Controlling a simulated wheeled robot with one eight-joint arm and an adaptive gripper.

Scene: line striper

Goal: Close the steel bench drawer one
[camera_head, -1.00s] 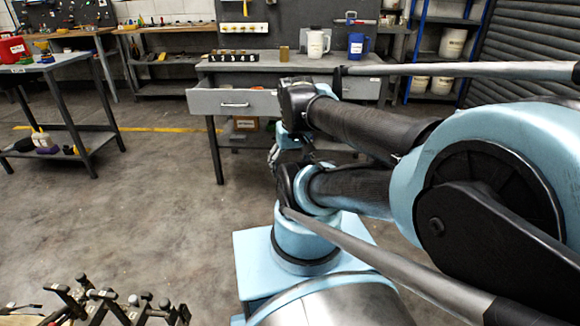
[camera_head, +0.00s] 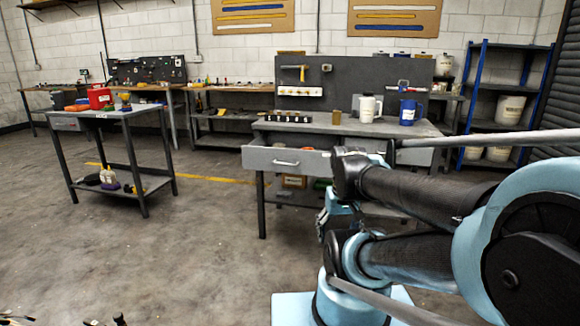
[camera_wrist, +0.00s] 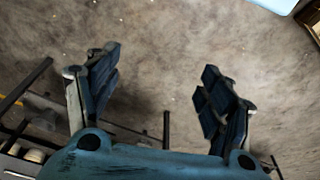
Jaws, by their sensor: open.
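The steel bench (camera_head: 440,130) stands ahead with a grey top. Its left drawer (camera_head: 258,160), with a pale bar handle (camera_head: 286,163), juts out from the bench front, so it is open. My arm hides the drawer's right end and part of the bench front.
A white jug (camera_head: 367,107) and a blue jug (camera_head: 408,112) stand on the bench. A side table (camera_head: 125,113) with a red box (camera_head: 100,98) stands left. A blue-framed shelf (camera_head: 497,127) stands right. The floor before the drawer is clear.

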